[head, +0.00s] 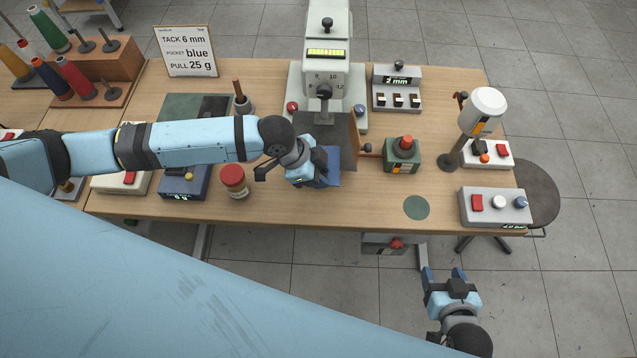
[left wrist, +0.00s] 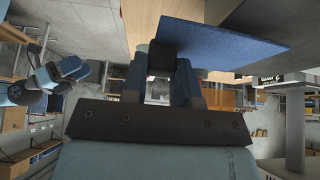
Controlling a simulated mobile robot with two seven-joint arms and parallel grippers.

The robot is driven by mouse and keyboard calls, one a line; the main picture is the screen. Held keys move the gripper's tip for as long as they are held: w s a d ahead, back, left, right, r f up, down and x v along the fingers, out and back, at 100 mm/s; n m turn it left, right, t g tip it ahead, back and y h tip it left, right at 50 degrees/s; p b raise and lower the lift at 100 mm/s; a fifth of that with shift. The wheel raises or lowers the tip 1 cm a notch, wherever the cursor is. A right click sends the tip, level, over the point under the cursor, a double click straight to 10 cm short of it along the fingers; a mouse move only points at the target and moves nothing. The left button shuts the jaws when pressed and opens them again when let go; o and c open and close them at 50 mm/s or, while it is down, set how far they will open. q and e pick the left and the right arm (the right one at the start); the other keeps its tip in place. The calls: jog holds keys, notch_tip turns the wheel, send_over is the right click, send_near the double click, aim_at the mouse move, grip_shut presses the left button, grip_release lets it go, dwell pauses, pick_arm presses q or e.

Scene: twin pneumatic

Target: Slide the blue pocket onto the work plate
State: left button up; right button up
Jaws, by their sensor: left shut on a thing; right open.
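In the left wrist view the pocket (left wrist: 225,42) is a flat blue sheet reaching right from between the fingers (left wrist: 172,62). I cannot tell how far it overlaps the plate. The plate lies under the head of the white machine (head: 326,75). My right gripper (head: 444,277) is open and empty, in front of the table, over the floor.
A sign (head: 187,51) reads tack 6 mm, pocket blue, pull 25 g. A red-lidded jar (head: 233,181) stands left of my left gripper. A green box with a red knob (head: 403,153) stands right of the plate. The table's front right has free room around a green disc (head: 416,208).

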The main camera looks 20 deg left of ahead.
aim_at(327, 151)
pick_arm(q)
jog(key=shift+w+a+f+b, duration=0.1)
jog(key=shift+w+a+b, duration=0.15)
jog(key=shift+w+b, duration=0.45)
jog(key=shift+w+a+b, duration=0.25)
jog(key=shift+w+b, duration=0.05)
jog(key=shift+w, duration=0.75)
jog(key=shift+w+a+b, duration=0.25)
jog(key=shift+w+b, duration=0.25)
jog(key=shift+w, duration=0.3)
jog(key=shift+w+a+b, duration=0.2)
jog(key=shift+w+b, duration=0.35)
jog(key=shift+w, duration=0.25)
jog(key=shift+w+a+b, duration=0.25)
jog(key=shift+w+b, duration=0.25)
jog(key=shift+w, duration=0.3)
jog(key=shift+f, duration=0.3)
jog(key=o, duration=1)
